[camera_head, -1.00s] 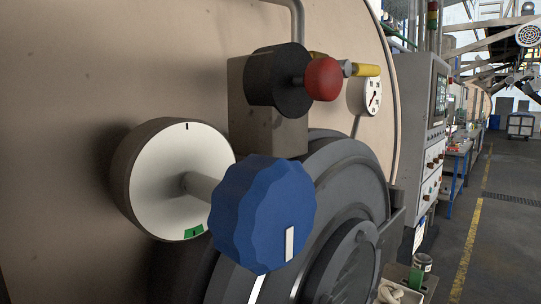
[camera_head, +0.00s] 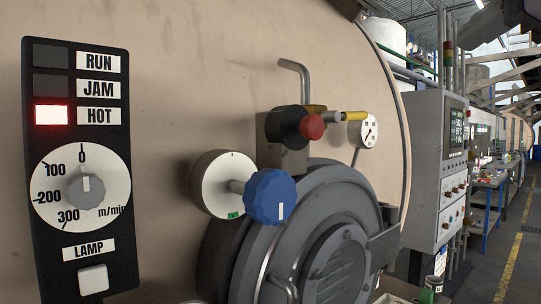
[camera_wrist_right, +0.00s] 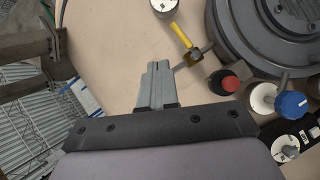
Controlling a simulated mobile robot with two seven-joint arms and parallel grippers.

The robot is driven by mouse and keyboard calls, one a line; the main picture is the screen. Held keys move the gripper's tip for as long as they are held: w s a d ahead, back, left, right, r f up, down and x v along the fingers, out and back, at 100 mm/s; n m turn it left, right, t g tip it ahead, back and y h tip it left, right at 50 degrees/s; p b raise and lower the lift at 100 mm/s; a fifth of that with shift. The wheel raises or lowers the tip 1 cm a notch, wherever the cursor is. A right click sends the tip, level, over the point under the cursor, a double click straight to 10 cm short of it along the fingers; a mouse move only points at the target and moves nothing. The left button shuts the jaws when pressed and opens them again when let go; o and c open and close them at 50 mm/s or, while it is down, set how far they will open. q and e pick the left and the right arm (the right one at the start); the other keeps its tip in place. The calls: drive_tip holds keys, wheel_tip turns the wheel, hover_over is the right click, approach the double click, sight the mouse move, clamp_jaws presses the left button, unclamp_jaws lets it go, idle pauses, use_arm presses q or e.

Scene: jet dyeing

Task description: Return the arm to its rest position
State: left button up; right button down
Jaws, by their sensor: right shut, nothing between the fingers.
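My right gripper (camera_wrist_right: 156,85) shows in the right wrist view, its two grey fingers together with nothing between them. It is in front of the tan machine wall (camera_head: 210,90), apart from the knobs and valve. I cannot make out either gripper clearly in the head view; my left gripper is not seen. The blue knob (camera_head: 270,196) stands on a shaft before a white dial (camera_head: 214,180) with a green mark at its bottom. The blue knob also shows at the right of the wrist view (camera_wrist_right: 291,104).
A black panel (camera_head: 118,235) at left has RUN, JAM and HOT lamps; HOT is lit red. A red knob (camera_head: 312,127), yellow handle (camera_head: 354,116), gauge (camera_head: 369,131) and round grey door (camera_head: 325,215) project from the wall. A control cabinet (camera_head: 422,165) stands right, beside an open aisle.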

drive_tip(key=w+a+f+m+g, duration=0.1)
drive_tip(key=w+a+f, duration=0.1)
drive_tip(key=w+f, duration=0.35)
drive_tip(key=w+a+f+g, duration=0.1)
drive_tip(key=w+f, duration=0.1)
drive_tip(key=f, duration=0.7)
drive_tip(key=w+a+f+m+g, duration=0.1)
drive_tip(key=w+a+f, duration=0.1)
drive_tip(key=w+f, duration=0.35)
wheel_tip(320, 180, down, 20)
drive_tip(key=s+a+m+g, duration=0.2)
drive_tip(key=s+f+m+g, duration=0.2)
drive_tip(key=s+f, duration=0.4)
drive_tip(key=f, duration=0.5)
drive_tip(key=s+f+m+g, duration=0.1)
drive_tip(key=s+f+m, duration=0.1)
drive_tip(key=s+f, duration=0.6)
drive_tip(key=s+d+f+m+g+h, duration=0.1)
drive_tip(key=s+f+m+g, duration=0.15)
drive_tip(key=s+f, duration=0.5)
drive_tip(key=s+d+f+m+g+h, duration=0.1)
drive_tip(key=s+f+m, duration=0.3)
drive_tip(key=s, duration=0.6)
drive_tip(key=w+a+f+n+t+y, duration=0.2)
drive_tip(key=w+f+t, duration=0.4)
drive_tip(key=f, duration=0.3)
drive_tip(key=shift+w+a+f+t, duration=0.35)
drive_tip(key=shift+w+f+t, duration=0.05)
drive_tip(key=shift+t, duration=0.25)
